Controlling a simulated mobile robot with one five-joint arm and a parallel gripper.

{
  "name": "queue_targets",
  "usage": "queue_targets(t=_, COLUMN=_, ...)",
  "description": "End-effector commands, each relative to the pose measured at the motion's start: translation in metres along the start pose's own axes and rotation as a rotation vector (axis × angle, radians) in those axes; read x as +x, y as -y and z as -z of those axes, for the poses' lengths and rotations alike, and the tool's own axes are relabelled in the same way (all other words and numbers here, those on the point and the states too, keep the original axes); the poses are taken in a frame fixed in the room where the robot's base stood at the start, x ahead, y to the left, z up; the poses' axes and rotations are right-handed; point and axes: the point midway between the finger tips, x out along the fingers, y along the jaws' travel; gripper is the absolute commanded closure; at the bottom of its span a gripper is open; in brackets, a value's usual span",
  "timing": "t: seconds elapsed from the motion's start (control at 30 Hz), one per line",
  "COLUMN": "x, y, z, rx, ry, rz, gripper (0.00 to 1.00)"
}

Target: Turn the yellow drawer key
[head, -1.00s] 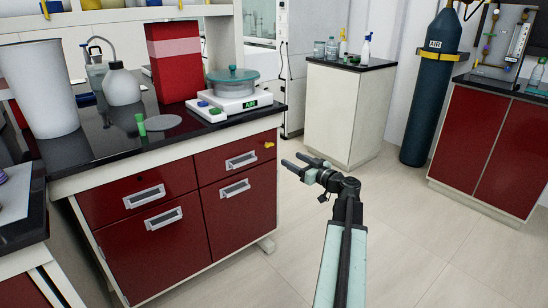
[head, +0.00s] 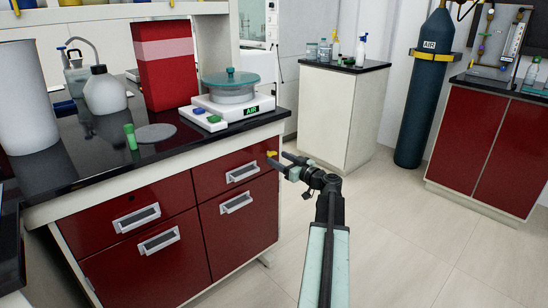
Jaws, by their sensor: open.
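The yellow drawer key (head: 271,154) sits at the upper right corner of the red top right drawer (head: 215,172), just under the black counter. It is small, and its exact angle is hard to tell. My gripper (head: 276,160) is open, with its two dark fingers pointing left toward the drawer front. The fingertips appear very near the key in the picture, with one finger just right of it and the other just below. I cannot tell whether they touch it. Nothing is seen between the fingers.
The black counter edge (head: 210,138) overhangs the drawers. A balance (head: 235,107) stands on the counter above the key. Silver drawer handles (head: 243,172) stick out left of the key. A white cabinet (head: 339,115) stands behind. The floor (head: 405,240) at right is clear.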

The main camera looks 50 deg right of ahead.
Motion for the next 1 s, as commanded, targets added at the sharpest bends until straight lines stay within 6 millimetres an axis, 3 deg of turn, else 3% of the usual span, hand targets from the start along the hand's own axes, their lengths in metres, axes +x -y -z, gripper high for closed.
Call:
queue_targets(t=0.2, x=0.029, y=-0.006, z=0.000, rx=0.000, ry=0.000, rz=-0.006, gripper=0.41)
queue_targets(t=0.53, x=0.033, y=-0.006, z=0.000, rx=0.000, ry=0.000, rz=-0.010, gripper=0.41)
queue_targets(t=0.73, x=0.033, y=-0.007, z=0.000, rx=0.000, ry=0.000, rz=-0.010, gripper=0.97)
queue_targets(t=0.8, x=0.029, y=0.002, z=0.000, rx=0.000, ry=0.000, rz=-0.013, gripper=1.00)
queue_targets(t=1.0, x=0.034, y=-0.004, z=0.000, rx=0.019, ry=0.000, rz=-0.006, gripper=1.00)
